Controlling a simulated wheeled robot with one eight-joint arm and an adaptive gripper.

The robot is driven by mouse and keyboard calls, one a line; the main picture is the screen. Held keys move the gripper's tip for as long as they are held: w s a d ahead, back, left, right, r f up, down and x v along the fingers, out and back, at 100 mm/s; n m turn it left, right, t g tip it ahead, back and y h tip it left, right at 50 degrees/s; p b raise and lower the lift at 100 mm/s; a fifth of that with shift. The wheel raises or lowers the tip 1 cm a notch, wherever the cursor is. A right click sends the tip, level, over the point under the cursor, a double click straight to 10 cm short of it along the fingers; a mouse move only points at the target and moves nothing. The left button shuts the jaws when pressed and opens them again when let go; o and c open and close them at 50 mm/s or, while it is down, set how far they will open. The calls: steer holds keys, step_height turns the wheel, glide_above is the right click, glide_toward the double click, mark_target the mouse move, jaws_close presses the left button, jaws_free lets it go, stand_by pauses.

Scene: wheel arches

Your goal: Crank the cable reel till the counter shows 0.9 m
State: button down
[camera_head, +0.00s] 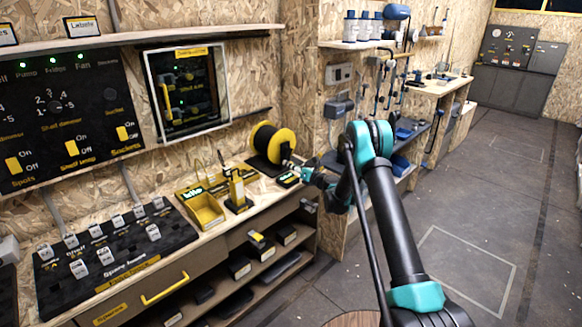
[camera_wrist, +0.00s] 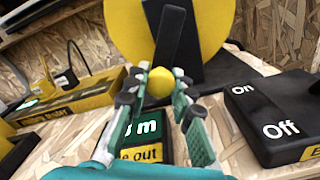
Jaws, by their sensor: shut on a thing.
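The cable reel (camera_head: 265,134) stands on the bench against the wall, with a yellow flange and a dark hub. Its yellow flange (camera_wrist: 218,28) fills the top of the wrist view, with a black crank arm (camera_wrist: 172,48) hanging down across it. A round yellow crank knob (camera_wrist: 161,83) is at the arm's lower end. My gripper (camera_head: 303,170) is at the reel's front, its two teal fingers shut on the knob in the wrist view. The counter (camera_wrist: 147,128) sits below, partly covered by my fingers; only "m" and "out" read clearly, and its number is hidden.
A black On/Off switch box (camera_wrist: 275,112) stands right of my fingers. A yellow tray (camera_head: 204,211) and a small yellow-and-black stand (camera_head: 237,190) are left of the reel. An open shelf (camera_head: 265,262) with boxes is below the bench. The floor (camera_head: 468,215) at right is clear.

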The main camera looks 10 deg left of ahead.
steer(key=shift+d, duration=0.1)
steer(key=c, duration=1.3)
jaws_free()
steer(key=v, duration=1.2)
